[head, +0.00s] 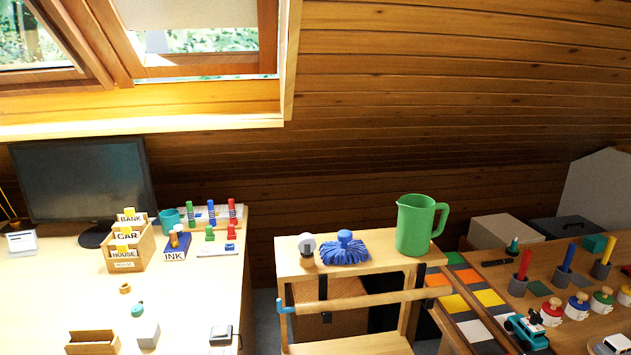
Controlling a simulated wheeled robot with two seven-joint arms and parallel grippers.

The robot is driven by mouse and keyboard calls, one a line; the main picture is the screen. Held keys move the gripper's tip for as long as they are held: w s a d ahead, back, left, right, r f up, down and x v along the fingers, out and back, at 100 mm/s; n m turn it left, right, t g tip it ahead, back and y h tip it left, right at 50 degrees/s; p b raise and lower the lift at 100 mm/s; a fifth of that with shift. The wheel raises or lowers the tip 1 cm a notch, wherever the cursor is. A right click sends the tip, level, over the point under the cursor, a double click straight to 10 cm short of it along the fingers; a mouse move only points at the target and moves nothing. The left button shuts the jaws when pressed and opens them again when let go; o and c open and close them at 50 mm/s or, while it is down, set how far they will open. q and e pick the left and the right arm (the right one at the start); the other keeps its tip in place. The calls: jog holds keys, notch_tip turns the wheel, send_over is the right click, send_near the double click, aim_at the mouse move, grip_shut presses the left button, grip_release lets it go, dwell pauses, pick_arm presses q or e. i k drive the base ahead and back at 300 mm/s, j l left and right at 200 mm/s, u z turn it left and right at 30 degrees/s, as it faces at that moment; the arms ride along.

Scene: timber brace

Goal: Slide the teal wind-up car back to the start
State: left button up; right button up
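A teal toy car (527,331) with dark wheels and some white on it stands on the right-hand table, near the bottom edge of the head view. It is beside the near end of a mat of coloured squares (488,298). I cannot make out a wind-up key or a marked start. Neither of my grippers is in view, and nothing is seen touching the car.
Several colour-topped pots (577,306) stand right of the car, with a white toy vehicle (612,345) at the corner. Upright coloured cylinders (523,266) stand behind. A wooden cart (380,262) bears a green jug (414,226). The left desk (190,290) holds boxes and stamps.

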aim_at(534, 338)
jog(key=k+z, duration=0.15)
jog(key=z, duration=1.1)
